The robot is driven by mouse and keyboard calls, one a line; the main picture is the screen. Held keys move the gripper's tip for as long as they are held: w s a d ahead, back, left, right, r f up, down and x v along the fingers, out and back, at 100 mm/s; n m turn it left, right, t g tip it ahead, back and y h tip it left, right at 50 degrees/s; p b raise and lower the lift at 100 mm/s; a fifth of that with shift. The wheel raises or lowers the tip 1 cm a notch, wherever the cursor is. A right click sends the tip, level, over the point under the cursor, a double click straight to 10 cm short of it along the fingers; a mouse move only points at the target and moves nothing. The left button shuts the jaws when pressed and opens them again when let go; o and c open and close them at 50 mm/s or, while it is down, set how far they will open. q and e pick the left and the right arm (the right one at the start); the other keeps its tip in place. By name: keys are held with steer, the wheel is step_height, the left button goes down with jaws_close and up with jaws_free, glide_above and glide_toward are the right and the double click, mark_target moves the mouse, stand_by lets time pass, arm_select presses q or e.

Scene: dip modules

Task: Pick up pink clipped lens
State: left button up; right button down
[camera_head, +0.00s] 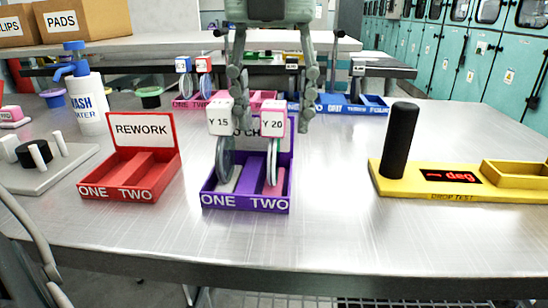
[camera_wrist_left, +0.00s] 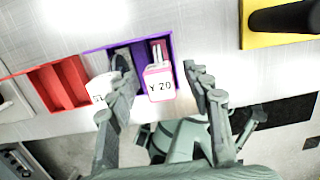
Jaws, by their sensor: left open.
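The pink clipped lens (camera_head: 272,126) stands upright in the right compartment, marked TWO, of the purple tray (camera_head: 247,201). Its pink-edged tag reads Y 20. In the left wrist view the tag (camera_wrist_left: 159,86) sits between my fingers. A second lens with a white tag (camera_head: 220,118) reading Y 15 stands in compartment ONE. My left gripper (camera_head: 273,112) is open above and behind the tray, fingers pointing down on both sides of the pink tag. The left finger is close to the white tag and partly covers it in the wrist view (camera_wrist_left: 99,88). My right gripper is not seen.
A red REWORK tray (camera_head: 120,194) stands left of the purple one. A yellow drop-test stand with a black post (camera_head: 398,140) is at the right. A wash bottle (camera_head: 88,105) stands at the left. Pink and blue trays (camera_head: 345,106) lie behind. The table front is clear.

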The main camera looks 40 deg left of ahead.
arm_select(q)
jaws_close()
steer(key=shift+r, duration=0.2)
